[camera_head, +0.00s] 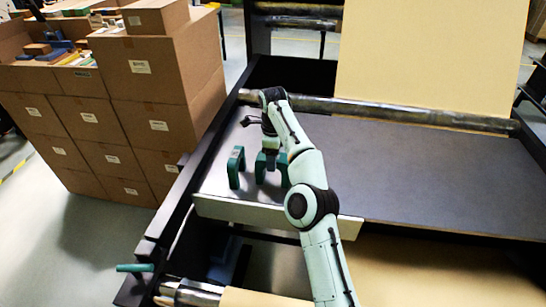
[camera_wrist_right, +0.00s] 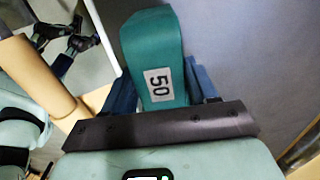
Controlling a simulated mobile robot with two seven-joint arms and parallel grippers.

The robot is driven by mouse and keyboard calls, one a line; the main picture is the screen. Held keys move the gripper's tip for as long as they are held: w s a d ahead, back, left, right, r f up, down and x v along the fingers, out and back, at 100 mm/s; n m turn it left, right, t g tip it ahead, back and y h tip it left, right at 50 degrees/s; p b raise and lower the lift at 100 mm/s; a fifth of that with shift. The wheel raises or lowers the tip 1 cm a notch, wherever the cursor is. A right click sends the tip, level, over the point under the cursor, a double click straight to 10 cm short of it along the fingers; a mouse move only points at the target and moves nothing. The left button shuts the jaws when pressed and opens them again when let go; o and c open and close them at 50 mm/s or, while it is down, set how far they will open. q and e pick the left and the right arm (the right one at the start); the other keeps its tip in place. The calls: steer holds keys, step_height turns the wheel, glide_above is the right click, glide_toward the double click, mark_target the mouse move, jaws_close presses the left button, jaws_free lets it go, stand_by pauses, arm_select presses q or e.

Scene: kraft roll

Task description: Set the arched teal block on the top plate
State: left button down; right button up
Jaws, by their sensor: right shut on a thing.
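An arched teal block (camera_head: 284,170) is at my right gripper (camera_head: 271,160), over the left part of the wide grey plate (camera_head: 430,170). In the right wrist view a teal block (camera_wrist_right: 150,40) with a white label reading 50 lies between the two blue fingers of my right gripper (camera_wrist_right: 155,90), which is shut on it. I cannot tell whether the block touches the plate. A second arched teal block (camera_head: 236,168) stands upright on the plate just to the left, apart from the gripper. My left gripper does not show clearly in either view.
A pale lip (camera_head: 240,210) runs along the plate's front edge. A metal roller (camera_head: 420,116) and a hanging kraft sheet (camera_head: 430,50) stand behind. Stacked cardboard boxes (camera_head: 165,75) are at the left. The plate's right side is clear.

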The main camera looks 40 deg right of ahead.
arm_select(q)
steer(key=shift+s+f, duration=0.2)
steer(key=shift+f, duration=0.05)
arm_select(e)
steer(key=shift+f, duration=0.45)
steer(key=o, duration=1.3)
step_height(320, 180, up, 8)
steer(key=p, duration=0.2)
steer(key=shift+w+f+p, duration=0.15)
steer(key=shift+f+p, duration=0.1)
steer(key=shift+p, duration=0.05)
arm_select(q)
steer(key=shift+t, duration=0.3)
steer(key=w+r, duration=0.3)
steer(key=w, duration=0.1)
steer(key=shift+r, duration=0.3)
arm_select(e)
steer(key=shift+s, duration=0.2)
